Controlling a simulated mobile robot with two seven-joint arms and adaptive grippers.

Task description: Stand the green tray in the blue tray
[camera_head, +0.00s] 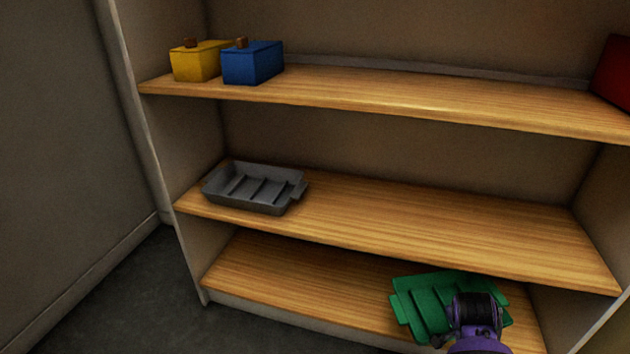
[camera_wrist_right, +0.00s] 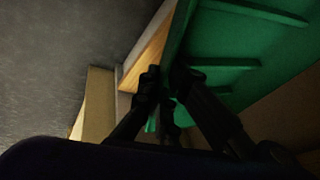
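The green tray (camera_head: 420,300) is at the lower right of the head view, in front of or over the bottom shelf, with its ribbed inside showing. My right gripper is hidden behind its own dark and purple wrist there. In the right wrist view the fingers of my right gripper (camera_wrist_right: 168,80) are closed on the rim of the green tray (camera_wrist_right: 235,45), one finger on each side. Whether the tray touches the shelf is unclear. No blue tray shows in either view. My left gripper is not in view.
A grey tray with dividers (camera_head: 250,198) sits at the left of the middle shelf (camera_head: 420,235); the shelf right of it is clear. A yellow box (camera_head: 190,64) and a blue box (camera_head: 255,65) stand on the top shelf, with a red object (camera_head: 614,75) at its right end.

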